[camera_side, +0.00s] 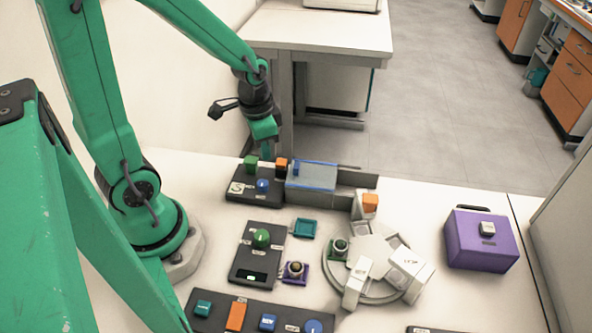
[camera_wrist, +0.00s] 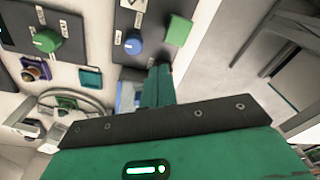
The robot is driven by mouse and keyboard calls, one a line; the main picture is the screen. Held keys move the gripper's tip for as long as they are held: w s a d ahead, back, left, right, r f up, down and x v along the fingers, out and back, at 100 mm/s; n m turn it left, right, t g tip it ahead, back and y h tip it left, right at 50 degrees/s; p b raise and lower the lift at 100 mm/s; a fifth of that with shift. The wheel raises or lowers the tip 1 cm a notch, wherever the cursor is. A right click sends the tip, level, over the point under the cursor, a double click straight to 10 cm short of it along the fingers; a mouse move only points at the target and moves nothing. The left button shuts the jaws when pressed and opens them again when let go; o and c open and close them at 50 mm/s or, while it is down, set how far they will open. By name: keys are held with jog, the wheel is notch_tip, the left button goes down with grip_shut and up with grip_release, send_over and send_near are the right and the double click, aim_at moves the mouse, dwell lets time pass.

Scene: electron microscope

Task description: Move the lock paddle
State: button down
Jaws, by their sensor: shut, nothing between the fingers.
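My gripper (camera_side: 266,153) is shut and empty, pointing down just above the dark panel (camera_side: 245,200) at the back. In the wrist view my gripper's fingers (camera_wrist: 158,72) are together. That panel carries a green block (camera_side: 250,163), a blue knob (camera_side: 262,186) and an upright orange-and-dark piece (camera_side: 281,167) at its right edge. The orange piece may be the lock paddle, but I cannot tell for sure. My fingertips are between the green block and the orange piece; contact cannot be told. In the wrist view the blue knob (camera_wrist: 133,46) and green block (camera_wrist: 178,30) show, while the orange piece is hidden.
A grey-blue box (camera_side: 312,178) stands right of the panel. A second panel with a green knob (camera_side: 261,237), a teal tray (camera_side: 304,228), a round white stage (camera_side: 362,290) and a purple box (camera_side: 481,240) are nearby. Table between stage and purple box is clear.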

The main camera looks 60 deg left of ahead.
notch_tip(320, 180, up, 7)
jog(key=shift+s, duration=0.3)
dwell(0.5)
jog(key=s+d+r+n+t, duration=0.3)
jog(key=s+d+r+t, duration=0.1)
jog(key=r, duration=0.5)
jog(key=shift+s+d+t, duration=0.3)
jog(key=shift+s+d, duration=0.05)
jog(key=shift+s, duration=0.2)
dwell(0.8)
